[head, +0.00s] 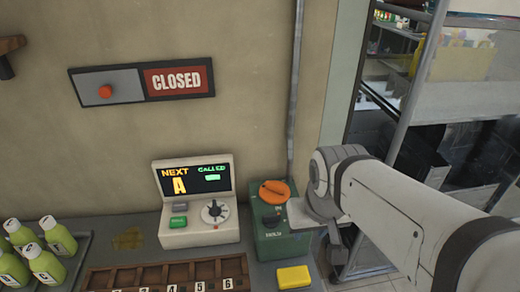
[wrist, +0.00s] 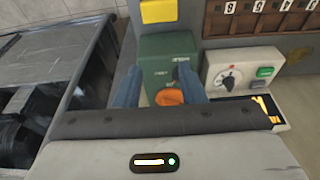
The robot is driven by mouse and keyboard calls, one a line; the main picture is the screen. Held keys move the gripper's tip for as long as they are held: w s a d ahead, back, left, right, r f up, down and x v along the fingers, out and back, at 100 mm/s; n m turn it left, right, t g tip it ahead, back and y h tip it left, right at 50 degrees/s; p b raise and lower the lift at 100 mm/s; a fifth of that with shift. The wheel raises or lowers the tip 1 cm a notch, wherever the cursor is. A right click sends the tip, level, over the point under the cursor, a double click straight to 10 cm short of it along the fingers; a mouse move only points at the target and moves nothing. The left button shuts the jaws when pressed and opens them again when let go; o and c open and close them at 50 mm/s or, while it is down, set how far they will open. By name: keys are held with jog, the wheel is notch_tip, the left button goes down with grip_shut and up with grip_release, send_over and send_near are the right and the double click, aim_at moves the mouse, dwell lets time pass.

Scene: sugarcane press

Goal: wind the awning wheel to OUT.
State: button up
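An orange round knob (head: 274,191) sits on top of a green box (head: 270,240) on the counter; it is the only wheel-like part I see, and the box's small lettering is too blurred to read. In the wrist view the knob (wrist: 170,97) shows partly, its lower side hidden by my gripper's body. My gripper (wrist: 160,76) is open, with its blue fingers apart on either side of the knob. I cannot tell whether they touch it. In the head view my arm comes in from the right beside the box and the fingertips are not clear.
A white console (head: 198,232) with a screen and dial stands left of the green box. A yellow block (head: 294,277) lies in front of the box. A wooden tray (head: 165,275) and green bottles (head: 45,265) are further left. A CLOSED sign (head: 178,80) hangs on the wall.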

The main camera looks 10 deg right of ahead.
jog(key=shift+o, duration=0.8)
jog(key=shift+w, duration=0.1)
jog(key=shift+o, duration=0.8)
jog(key=shift+w+a+r, duration=0.15)
jog(key=shift+w, duration=0.2)
jog(key=o, duration=0.7)
jog(key=w+m, duration=0.1)
jog(key=w, duration=0.4)
jog(key=w+m+g+b, duration=0.1)
jog(key=w, duration=0.4)
jog(key=w+m, duration=0.1)
jog(key=w, duration=0.4)
jog(key=shift+a+m+g, duration=0.3)
jog(key=shift+a+m, duration=0.1)
jog(key=m+g+b, duration=0.1)
jog(key=m, duration=0.3)
send_over(275, 184)
notch_tip(275, 184, down, 6)
jog(key=shift+s, duration=0.15)
jog(key=shift+f, duration=0.35)
notch_tip(275, 184, down, 7)
jog(key=shift+f, duration=0.15)
jog(key=shift+c, duration=0.6)
jog(key=c, duration=0.9)
